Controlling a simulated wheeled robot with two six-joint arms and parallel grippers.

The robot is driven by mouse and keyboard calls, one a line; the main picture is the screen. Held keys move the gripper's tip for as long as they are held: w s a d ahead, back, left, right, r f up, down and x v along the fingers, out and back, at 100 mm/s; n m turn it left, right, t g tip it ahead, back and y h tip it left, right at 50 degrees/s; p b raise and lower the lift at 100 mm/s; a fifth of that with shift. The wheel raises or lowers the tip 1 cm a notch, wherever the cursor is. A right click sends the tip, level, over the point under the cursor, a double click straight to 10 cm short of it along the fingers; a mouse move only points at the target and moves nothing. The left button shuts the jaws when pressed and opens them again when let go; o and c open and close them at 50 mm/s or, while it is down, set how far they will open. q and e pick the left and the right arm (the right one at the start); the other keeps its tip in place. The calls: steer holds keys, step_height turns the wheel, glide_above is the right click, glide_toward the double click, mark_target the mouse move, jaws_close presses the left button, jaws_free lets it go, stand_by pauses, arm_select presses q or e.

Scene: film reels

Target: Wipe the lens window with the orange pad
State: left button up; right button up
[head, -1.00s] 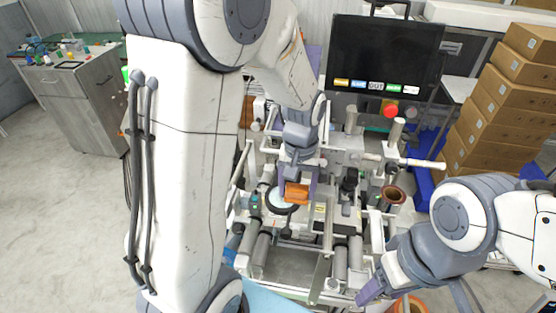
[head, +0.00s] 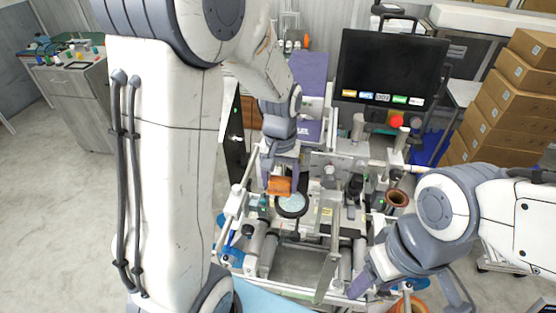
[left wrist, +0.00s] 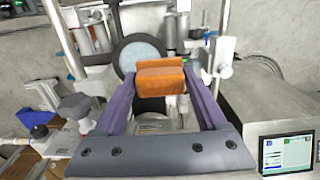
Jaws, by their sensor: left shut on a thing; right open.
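The lens window (head: 291,204) is a pale round disc in a black ring, set in the machine in front of me. It also shows in the left wrist view (left wrist: 140,55), partly hidden behind the pad. My left gripper (head: 280,181) is shut on the orange pad (head: 279,186). The pad also shows between the two purple fingers in the left wrist view (left wrist: 160,78). In the head view the pad is at the upper left edge of the lens ring; I cannot tell whether it touches. My right gripper (head: 361,286) is open and empty, low at the machine's front right.
The machine carries rollers, posts and rails around the lens. A dark monitor (head: 392,68) and a red button (head: 396,121) stand behind it. A copper-coloured cup (head: 397,198) is right of the lens. Cardboard boxes (head: 505,105) are stacked at the far right.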

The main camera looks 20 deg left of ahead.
arm_select(q)
steer(key=shift+r+p, duration=1.75)
steer(key=shift+r, duration=0.55)
steer(key=shift+f, duration=0.1)
